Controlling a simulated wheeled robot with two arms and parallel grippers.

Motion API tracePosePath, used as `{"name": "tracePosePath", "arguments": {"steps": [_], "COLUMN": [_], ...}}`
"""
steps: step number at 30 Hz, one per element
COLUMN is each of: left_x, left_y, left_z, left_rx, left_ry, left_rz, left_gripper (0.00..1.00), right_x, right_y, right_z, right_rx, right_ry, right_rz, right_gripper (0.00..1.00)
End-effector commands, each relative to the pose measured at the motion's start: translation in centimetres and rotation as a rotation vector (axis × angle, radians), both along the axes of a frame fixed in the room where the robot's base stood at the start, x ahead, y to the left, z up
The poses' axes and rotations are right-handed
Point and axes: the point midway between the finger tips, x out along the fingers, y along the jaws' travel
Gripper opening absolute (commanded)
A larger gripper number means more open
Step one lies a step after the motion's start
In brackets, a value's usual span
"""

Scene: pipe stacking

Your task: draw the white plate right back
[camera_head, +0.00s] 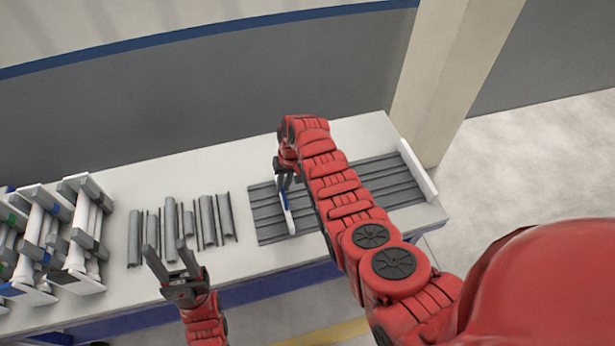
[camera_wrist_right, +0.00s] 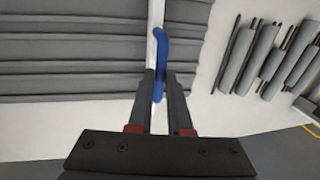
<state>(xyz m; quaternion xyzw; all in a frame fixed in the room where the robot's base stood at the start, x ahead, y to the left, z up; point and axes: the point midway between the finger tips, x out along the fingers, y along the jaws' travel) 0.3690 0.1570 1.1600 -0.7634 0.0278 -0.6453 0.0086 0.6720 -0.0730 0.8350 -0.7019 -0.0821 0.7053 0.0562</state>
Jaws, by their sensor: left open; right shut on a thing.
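The white plate (camera_head: 289,218) is a thin upright strip standing across the grey grooved tray (camera_head: 265,215), near the tray's left end. It carries a blue handle (camera_head: 284,199). In the right wrist view the white plate (camera_wrist_right: 157,25) runs up the middle, with the blue handle (camera_wrist_right: 161,45) beside it. My right gripper (camera_head: 284,182) is shut on the blue handle, its fingers on either side. My arm hides part of the tray. My left gripper (camera_head: 168,256) is open and empty at the table's front, left of the tray.
Several grey pipes (camera_head: 208,222) lie in a row left of the tray. White racks (camera_head: 85,225) stand at the far left. A white end wall (camera_head: 418,170) closes the tray's right end. A wall runs behind the table. The visible grooves hold no pipes.

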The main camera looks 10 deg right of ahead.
Motion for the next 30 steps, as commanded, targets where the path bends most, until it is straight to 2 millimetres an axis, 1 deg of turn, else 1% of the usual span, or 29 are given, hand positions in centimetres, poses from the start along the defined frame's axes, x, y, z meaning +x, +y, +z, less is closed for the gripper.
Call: {"name": "tracePosePath", "arguments": {"steps": [1, 6, 12, 15, 18, 29, 30], "left_x": [0.0, 0.0, 0.0, 0.0, 0.0, 0.0, 0.0], "left_y": [0.0, 0.0, 0.0, 0.0, 0.0, 0.0, 0.0], "left_z": [-0.3, -1.3, -2.3, -2.5, -2.6, -2.5, -2.5], "left_rx": [0.0, 0.0, 0.0, 0.0, 0.0, 0.0, 0.0], "left_ry": [0.0, 0.0, 0.0, 0.0, 0.0, 0.0, 0.0], "left_rz": [0.0, 0.0, 0.0, 0.0, 0.0, 0.0, 0.0], "left_gripper": [0.5, 0.5, 0.5, 0.5, 0.5, 0.5, 0.5], "right_x": [-0.2, -0.2, -0.3, -0.3, -0.4, -0.5, -0.5], "right_y": [1.8, 6.1, 9.4, 10.2, 10.7, 11.0, 11.0], "right_z": [-0.2, -0.3, -0.2, -0.2, -0.1, 0.0, -0.1], "right_rx": [0.004, 0.004, 0.003, 0.002, 0.001, 0.004, 0.004], "right_ry": [0.002, 0.001, -0.002, 0.0, 0.001, 0.002, 0.002], "right_rz": [0.007, 0.005, 0.004, 0.002, 0.001, 0.003, 0.003], "right_gripper": [0.0, 0.0, 0.0, 0.0, 0.0, 0.0, 0.22]}}
